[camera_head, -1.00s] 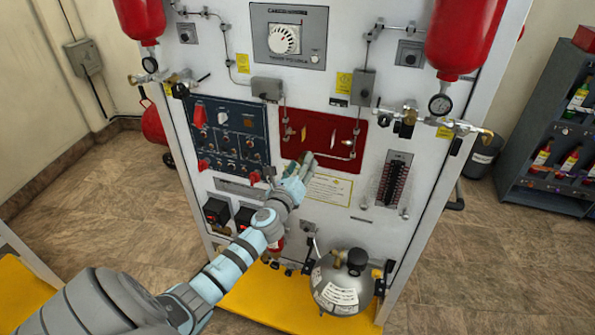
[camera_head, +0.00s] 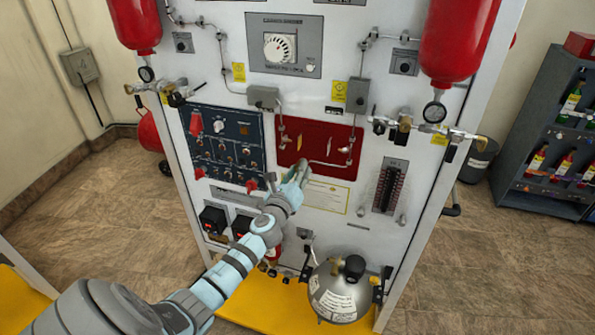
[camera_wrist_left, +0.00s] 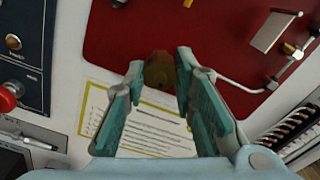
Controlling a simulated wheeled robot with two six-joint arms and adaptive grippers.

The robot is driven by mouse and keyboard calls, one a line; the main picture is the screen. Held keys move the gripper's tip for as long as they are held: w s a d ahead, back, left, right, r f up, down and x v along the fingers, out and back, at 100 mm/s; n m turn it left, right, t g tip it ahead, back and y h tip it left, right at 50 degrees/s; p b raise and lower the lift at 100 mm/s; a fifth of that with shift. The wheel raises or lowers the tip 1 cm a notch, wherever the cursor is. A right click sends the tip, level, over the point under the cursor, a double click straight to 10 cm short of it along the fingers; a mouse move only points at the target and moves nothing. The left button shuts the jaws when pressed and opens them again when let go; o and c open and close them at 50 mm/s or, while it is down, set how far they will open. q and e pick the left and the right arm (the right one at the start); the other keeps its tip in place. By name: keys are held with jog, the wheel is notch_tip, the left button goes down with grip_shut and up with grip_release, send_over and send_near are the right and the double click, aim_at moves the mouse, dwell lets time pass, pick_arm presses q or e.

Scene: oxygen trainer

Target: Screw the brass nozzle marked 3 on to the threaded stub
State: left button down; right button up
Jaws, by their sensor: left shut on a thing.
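My left gripper (camera_head: 301,166) is in front of the lower edge of the red panel (camera_head: 322,165) on the white trainer board. In the left wrist view its fingers (camera_wrist_left: 158,75) are closed on a round brown-brass piece at their tips, which looks like the brass nozzle (camera_wrist_left: 159,70). Its number cannot be read, and the fingers hide its sides. A small dark fitting (camera_wrist_left: 118,2) shows at the top edge of the wrist view; I cannot tell whether it is the threaded stub. My right gripper is not in view.
A thin metal pipe (camera_wrist_left: 242,86) runs across the red panel near the gripper. A yellow-bordered notice (camera_head: 326,196) is below the panel. A blue switch panel (camera_head: 250,155) is to the left, and a round steel tank (camera_head: 328,276) stands lower right.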

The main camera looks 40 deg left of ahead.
pick_arm(q)
jog(key=shift+r+m, duration=0.15)
jog(key=shift+m, duration=1.05)
jog(key=m+p, duration=0.1)
jog(key=m, duration=0.1)
jog(key=shift+m, duration=0.4)
jog(key=shift+w+m, duration=0.1)
jog(key=shift+m, duration=0.2)
jog(key=m+p, duration=0.1)
jog(key=m, duration=0.1)
jog(key=shift+m, duration=0.7)
jog(key=shift+m+p, duration=0.5)
jog(key=shift+m, duration=1.2)
